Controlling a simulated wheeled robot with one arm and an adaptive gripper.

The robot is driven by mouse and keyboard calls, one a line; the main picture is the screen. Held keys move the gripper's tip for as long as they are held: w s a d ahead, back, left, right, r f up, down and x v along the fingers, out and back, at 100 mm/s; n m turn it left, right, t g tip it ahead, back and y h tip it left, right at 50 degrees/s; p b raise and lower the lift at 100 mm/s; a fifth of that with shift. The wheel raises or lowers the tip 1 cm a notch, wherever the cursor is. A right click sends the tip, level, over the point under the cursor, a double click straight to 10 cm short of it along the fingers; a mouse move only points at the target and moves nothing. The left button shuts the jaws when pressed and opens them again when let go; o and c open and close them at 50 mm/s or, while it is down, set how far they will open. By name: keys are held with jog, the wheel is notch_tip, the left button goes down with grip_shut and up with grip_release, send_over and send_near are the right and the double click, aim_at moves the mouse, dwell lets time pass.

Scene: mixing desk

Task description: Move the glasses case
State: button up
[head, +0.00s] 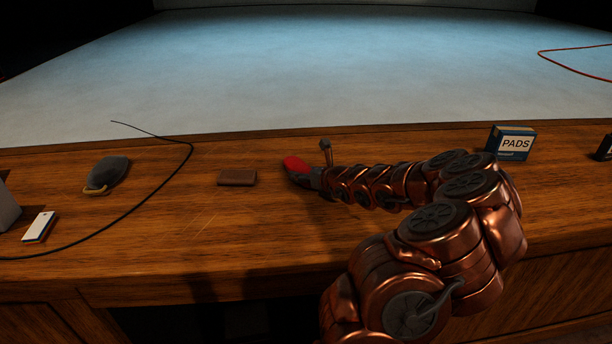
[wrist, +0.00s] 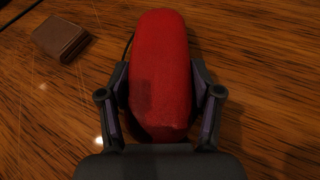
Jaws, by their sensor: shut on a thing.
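The glasses case is a red, rounded, elongated case. It shows between my fingers in the wrist view (wrist: 160,70) and as a small red shape in the head view (head: 295,164), near the middle of the desk. My gripper (wrist: 160,90) is shut on it, with one dark finger against each long side. In the head view my gripper (head: 312,176) reaches the case from the right and partly hides it. I cannot tell whether the case touches the desk or is just above it.
A brown wallet-like block (head: 237,177) lies left of the case. Further left are a dark pouch (head: 108,172), a black cable (head: 188,160) and a small white box (head: 39,227). A PADS box (head: 511,143) stands right. The wooden desk (head: 225,222) is clear in front.

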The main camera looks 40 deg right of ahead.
jog(key=o, duration=1.3)
jog(key=shift+c, duration=0.2)
jog(key=shift+s, duration=0.1)
jog(key=shift+v, duration=5.85)
